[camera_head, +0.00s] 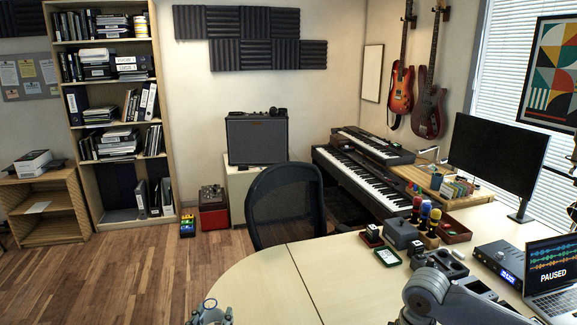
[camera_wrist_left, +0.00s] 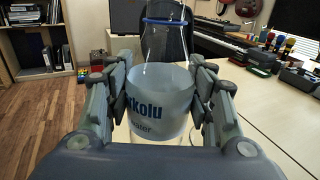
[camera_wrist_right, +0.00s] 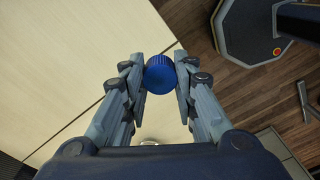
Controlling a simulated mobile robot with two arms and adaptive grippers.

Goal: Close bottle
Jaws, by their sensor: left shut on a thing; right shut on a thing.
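A clear bottle (camera_wrist_left: 166,98) with a pale label lettered in blue stands between the fingers of my left gripper (camera_wrist_left: 161,64) in the left wrist view. The fingers are shut on its sides. A blue ring shows round its upper part, and its top end is cut off by the frame. My left gripper (camera_head: 210,314) also shows partly at the bottom edge of the head view. In the right wrist view, a round blue cap (camera_wrist_right: 160,74) with a ridged rim is pinched between the fingertips of my right gripper (camera_wrist_right: 159,78). The cap is apart from the bottle as far as I see.
A pale desk (camera_head: 262,290) curves below. A black chair (camera_head: 285,205) stands at its far edge. Small boxes and a tray (camera_head: 452,231) with coloured items lie on the desk's right side, near a laptop (camera_head: 551,275) and monitor (camera_head: 495,160). The desk's left part is clear.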

